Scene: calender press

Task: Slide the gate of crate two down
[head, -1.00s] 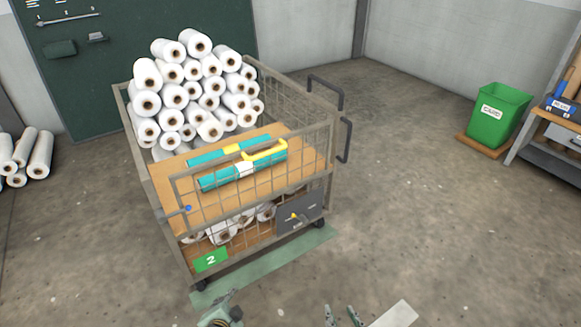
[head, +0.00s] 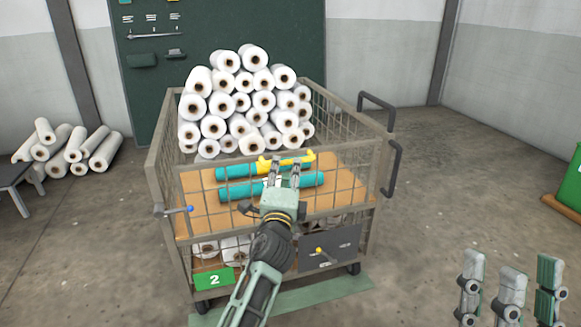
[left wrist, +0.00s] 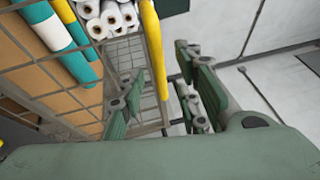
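Crate two is a wire cage cart (head: 160,185) with a green "2" plate (head: 213,279). Its front mesh gate (head: 345,185) stands raised, its top rail above the wooden shelf. A yellow handle (head: 306,155) sits on that rail. My left gripper (head: 286,165) is at the handle, fingers open. In the left wrist view the yellow handle (left wrist: 153,45) runs between the parted fingers (left wrist: 160,95), with no clear grip on it. My right gripper (head: 510,285) is open and empty at the lower right, away from the cart.
Teal rolls (head: 235,190) lie on the shelf behind the gate, with white rolls (head: 245,100) stacked behind. A blue-tipped pin (head: 190,209) sticks out at the gate's left. A dark box with a yellow knob (head: 335,248) is low on the front.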

